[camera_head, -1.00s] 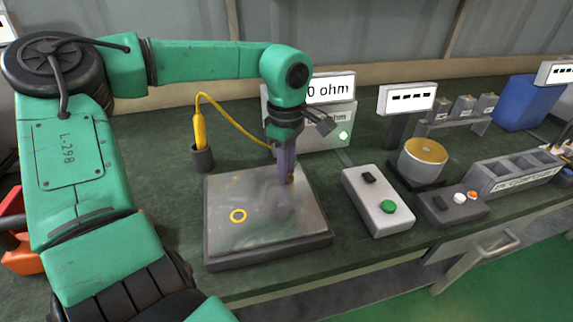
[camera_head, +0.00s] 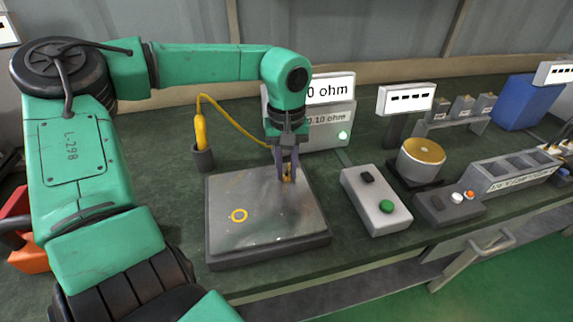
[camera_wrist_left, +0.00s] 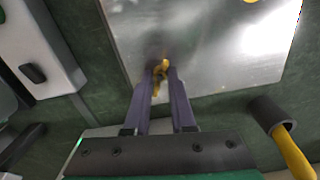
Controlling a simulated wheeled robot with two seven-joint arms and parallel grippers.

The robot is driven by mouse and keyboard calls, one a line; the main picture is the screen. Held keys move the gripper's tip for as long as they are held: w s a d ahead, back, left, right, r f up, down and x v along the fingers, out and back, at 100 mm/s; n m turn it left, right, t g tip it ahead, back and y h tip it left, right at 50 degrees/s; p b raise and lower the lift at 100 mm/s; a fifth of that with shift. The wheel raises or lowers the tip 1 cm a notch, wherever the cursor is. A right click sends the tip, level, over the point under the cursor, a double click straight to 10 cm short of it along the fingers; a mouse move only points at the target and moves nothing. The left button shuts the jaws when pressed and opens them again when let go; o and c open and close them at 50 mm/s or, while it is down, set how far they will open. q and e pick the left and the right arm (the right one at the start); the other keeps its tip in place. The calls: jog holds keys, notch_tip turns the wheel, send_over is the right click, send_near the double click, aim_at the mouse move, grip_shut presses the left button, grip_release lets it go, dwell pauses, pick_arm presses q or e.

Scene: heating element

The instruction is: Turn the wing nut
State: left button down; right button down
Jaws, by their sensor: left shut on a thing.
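The wing nut (camera_wrist_left: 161,72) is a small yellow brass-coloured piece on the metal plate (camera_head: 262,222), near the plate's back right corner. My left gripper (camera_head: 288,178) points down over it, and its two purple fingers straddle it. In the left wrist view the left gripper (camera_wrist_left: 161,76) is shut on the wing nut, one finger on each side. The fingers partly hide the nut in the head view. My right gripper is not in view.
A yellow-handled probe (camera_head: 200,132) stands in a dark holder left of the plate, its cable running to the ohm meter (camera_head: 326,130) behind. A grey box with a green button (camera_head: 386,207) stands close to the plate's right.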

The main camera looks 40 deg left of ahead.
aim_at(287, 175)
pick_arm(q)
jog(key=shift+r+m, duration=0.1)
jog(key=shift+m, duration=1.6)
jog(key=c, duration=0.8)
grip_release()
jog(key=shift+o, duration=0.2)
notch_tip(287, 175, up, 14)
jog(key=p, duration=0.1)
jog(key=shift+r, duration=0.25)
